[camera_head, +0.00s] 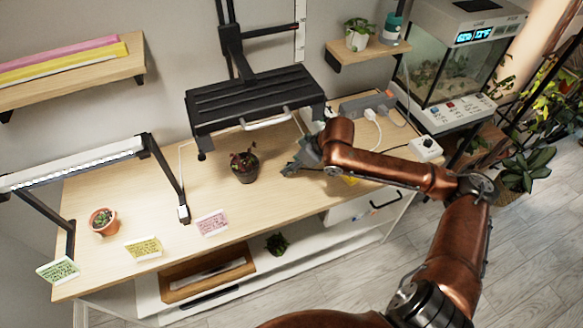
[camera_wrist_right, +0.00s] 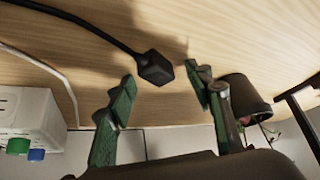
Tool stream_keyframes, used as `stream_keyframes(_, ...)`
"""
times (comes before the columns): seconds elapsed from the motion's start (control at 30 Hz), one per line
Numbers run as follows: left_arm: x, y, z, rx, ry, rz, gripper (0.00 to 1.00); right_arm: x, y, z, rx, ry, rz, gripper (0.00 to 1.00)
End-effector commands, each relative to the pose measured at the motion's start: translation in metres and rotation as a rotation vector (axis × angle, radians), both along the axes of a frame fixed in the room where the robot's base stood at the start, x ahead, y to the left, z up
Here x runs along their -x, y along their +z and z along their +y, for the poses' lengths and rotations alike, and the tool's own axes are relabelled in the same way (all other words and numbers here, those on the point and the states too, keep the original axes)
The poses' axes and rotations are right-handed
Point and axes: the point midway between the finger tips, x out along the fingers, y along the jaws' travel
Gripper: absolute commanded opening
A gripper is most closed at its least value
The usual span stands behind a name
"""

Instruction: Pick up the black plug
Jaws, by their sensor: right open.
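The black plug (camera_wrist_right: 156,68) is a small dark block on the end of a black cable, on the light wood table in the right wrist view. My right gripper (camera_wrist_right: 160,80) is open, with its green fingertips apart on either side of the plug. I cannot tell whether either finger touches it. In the head view my right gripper (camera_head: 288,170) is low over the table, right of the dark pot, and I cannot make out the plug there. My left gripper is not in view.
The dark pot with a plant (camera_head: 244,166) stands just left of my right gripper. A black shelf-like fixture (camera_head: 255,98) overhangs the table behind. A white box with green and blue buttons (camera_wrist_right: 28,120) is near. Sticky notes and a terracotta pot (camera_head: 103,222) are left.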

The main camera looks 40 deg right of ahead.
Motion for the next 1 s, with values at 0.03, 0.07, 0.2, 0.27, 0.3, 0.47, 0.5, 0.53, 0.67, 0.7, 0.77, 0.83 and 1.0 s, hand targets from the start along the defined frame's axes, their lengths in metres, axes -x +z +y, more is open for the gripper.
stream_keyframes(0.03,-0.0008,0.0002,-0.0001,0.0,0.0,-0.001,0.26,0.0001,0.0003,0.0,0.0,0.0,0.0,0.47)
stream_keyframes(0.07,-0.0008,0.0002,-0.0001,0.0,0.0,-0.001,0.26,0.0001,0.0004,0.0,0.0,0.0,0.0,0.47)
stream_keyframes(0.2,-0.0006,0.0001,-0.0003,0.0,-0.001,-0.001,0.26,0.0002,0.0003,0.0,0.0,0.0,0.0,0.43)
stream_keyframes(0.27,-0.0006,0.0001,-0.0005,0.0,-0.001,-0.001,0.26,0.0003,0.0002,0.0,0.0,0.0,0.0,0.38)
stream_keyframes(0.3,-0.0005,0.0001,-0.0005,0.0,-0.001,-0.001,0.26,0.0003,0.0001,0.0,0.0,0.0,0.0,0.36)
stream_keyframes(0.47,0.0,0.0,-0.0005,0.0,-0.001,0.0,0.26,0.0004,0.0,0.0001,0.0,0.0,0.0,0.25)
stream_keyframes(0.5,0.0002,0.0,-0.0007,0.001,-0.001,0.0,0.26,0.0004,0.0,0.0001,0.0,0.0,0.0,0.22)
stream_keyframes(0.53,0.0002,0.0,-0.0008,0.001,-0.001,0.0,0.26,0.0004,0.0,0.0,0.0,0.0,0.001,0.2)
stream_keyframes(0.67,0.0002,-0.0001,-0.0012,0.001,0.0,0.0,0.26,0.0005,0.0,0.0,0.0,0.001,0.001,0.11)
stream_keyframes(0.7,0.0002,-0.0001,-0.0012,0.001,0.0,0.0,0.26,0.0005,0.0,0.0,0.0,0.001,0.001,0.08)
stream_keyframes(0.77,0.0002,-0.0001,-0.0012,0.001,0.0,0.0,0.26,0.0004,-0.0001,0.0001,0.0,0.001,0.001,0.04)
stream_keyframes(0.83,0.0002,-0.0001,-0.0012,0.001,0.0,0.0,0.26,0.0005,-0.0002,0.0,0.0,0.001,0.001,0.0)
stream_keyframes(1.0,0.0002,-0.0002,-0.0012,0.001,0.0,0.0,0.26,0.0004,0.0,0.0,0.0,0.0,0.001,0.0)
